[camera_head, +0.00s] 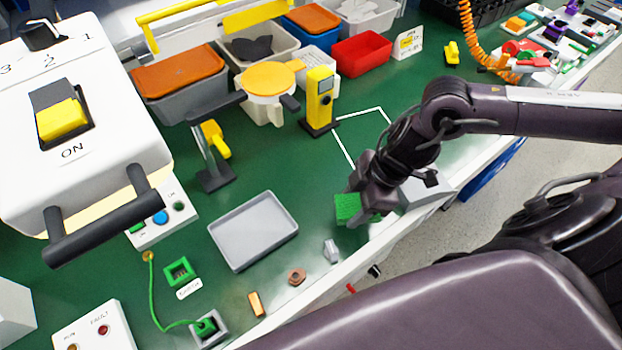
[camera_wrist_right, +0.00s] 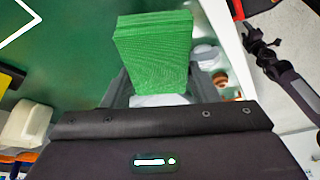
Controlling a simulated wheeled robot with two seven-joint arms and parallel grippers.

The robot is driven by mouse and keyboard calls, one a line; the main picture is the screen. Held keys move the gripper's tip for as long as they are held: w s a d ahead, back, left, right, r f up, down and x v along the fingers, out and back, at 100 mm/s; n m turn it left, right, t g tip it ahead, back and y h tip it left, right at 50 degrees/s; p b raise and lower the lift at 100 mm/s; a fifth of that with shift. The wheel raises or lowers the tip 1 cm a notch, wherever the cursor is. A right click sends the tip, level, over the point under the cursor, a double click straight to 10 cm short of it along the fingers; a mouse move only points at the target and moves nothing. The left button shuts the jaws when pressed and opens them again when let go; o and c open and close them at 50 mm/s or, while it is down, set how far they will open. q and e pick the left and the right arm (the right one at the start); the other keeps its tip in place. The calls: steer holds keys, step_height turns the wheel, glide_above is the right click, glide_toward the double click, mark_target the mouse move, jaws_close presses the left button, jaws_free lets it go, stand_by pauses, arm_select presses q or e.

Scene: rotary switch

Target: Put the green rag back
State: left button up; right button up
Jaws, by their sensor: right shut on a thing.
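The green rag (camera_head: 347,208) is a folded block held at the tip of my right gripper (camera_head: 366,208), over the front part of the green bench. In the right wrist view the rag (camera_wrist_right: 154,50) stands up between the two dark fingers of the right gripper (camera_wrist_right: 152,88), which is shut on it. I cannot tell whether the rag touches the bench. A white outlined area (camera_head: 340,146) is marked on the bench behind the gripper, partly hidden by my right arm. My left gripper is not in view.
A grey tray (camera_head: 253,232) lies left of the rag. A small grey nut-like part (camera_head: 331,250), a brown ring (camera_head: 297,276) and a brass piece (camera_head: 256,304) lie near the front edge. A yellow device (camera_head: 319,98) stands behind. A large white switch box (camera_head: 85,120) fills the left.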

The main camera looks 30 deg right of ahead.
steer(key=shift+s+d+f+n+g, duration=0.35)
steer(key=shift+s+f+n, duration=0.25)
steer(key=shift+f+n, duration=0.2)
steer(key=shift+w, duration=0.15)
steer(key=w, duration=0.4)
steer(key=w+a, duration=0.1)
steer(key=w, duration=0.1)
steer(key=shift+w+r+p, duration=0.2)
steer(key=shift+p, duration=0.1)
steer(key=p, duration=0.1)
glide_above(302, 174)
steer(key=d, duration=0.1)
steer(key=shift+s+d+f, duration=0.15)
steer(key=shift+s, duration=0.1)
steer(key=shift+f+p, duration=0.4)
steer(key=shift+f, duration=1.2)
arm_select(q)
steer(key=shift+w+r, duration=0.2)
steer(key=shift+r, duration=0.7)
arm_select(e)
steer(key=shift+f, duration=0.15)
steer(key=shift+f, duration=0.1)
steer(key=o, duration=0.9)
